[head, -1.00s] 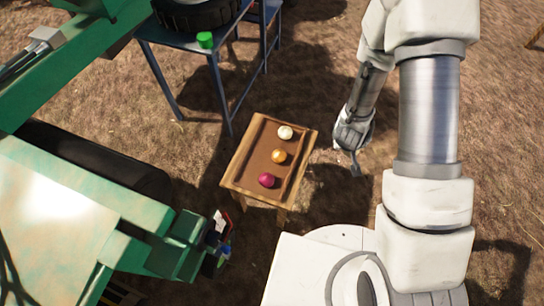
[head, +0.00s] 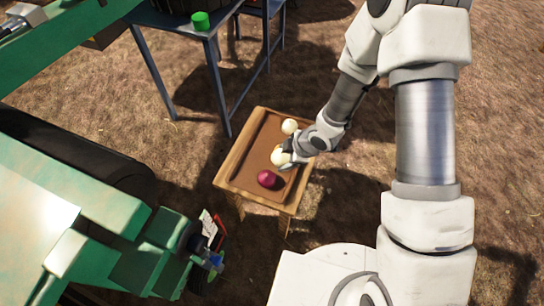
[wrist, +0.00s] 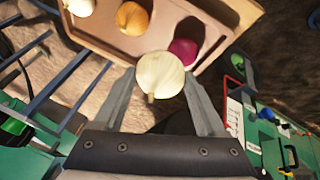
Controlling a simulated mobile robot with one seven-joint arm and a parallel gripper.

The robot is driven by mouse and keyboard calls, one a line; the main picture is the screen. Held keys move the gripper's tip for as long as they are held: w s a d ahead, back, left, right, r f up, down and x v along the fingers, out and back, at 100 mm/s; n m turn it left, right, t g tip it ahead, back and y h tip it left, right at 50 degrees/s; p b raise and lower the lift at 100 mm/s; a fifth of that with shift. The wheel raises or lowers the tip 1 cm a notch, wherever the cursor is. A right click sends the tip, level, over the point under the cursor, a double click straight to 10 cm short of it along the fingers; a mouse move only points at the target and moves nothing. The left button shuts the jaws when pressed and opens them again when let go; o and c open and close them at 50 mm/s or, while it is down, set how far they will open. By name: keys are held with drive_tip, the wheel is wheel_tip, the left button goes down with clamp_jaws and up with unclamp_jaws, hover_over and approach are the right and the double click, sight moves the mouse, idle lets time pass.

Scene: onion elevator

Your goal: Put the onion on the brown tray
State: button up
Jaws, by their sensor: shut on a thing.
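My gripper (wrist: 159,82) is shut on a pale cream onion (wrist: 162,72), stem towards the wrist camera. In the head view the held onion (head: 279,157) is over the middle of the brown tray (head: 240,168); whether it touches anything there is unclear. A white onion (head: 289,126) lies at the tray's far end and a dark red onion (head: 267,179) nearer its front. An orange onion (wrist: 132,18) lies between them in the wrist view; in the head view it is hidden behind the held onion and gripper.
The tray is on a low wooden stand on dry ground. A blue metal table (head: 180,22) with a green cup (head: 200,21) stands behind it. A green machine (head: 110,210) fills the left side. Open ground lies to the right of the tray.

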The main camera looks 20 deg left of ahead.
drive_tip(key=w+a+f+b, duration=0.1)
drive_tip(key=a+f, duration=0.1)
drive_tip(key=a, duration=0.1)
drive_tip(key=w+a+f+b, duration=0.1)
drive_tip(key=a+f, duration=0.2)
drive_tip(key=a, duration=0.1)
drive_tip(key=w+a+f+b, duration=0.1)
drive_tip(key=a+f, duration=0.1)
drive_tip(key=a, duration=0.2)
drive_tip(key=shift+w+f, duration=0.15)
drive_tip(key=shift+w, duration=0.25)
drive_tip(key=shift+f+b, duration=1.15)
drive_tip(key=shift+f, duration=0.75)
drive_tip(key=shift+f, duration=0.2)
drive_tip(key=o, duration=1.4)
drive_tip(key=p+v, duration=0.4)
drive_tip(key=v, duration=0.8)
drive_tip(key=shift+r, duration=0.2)
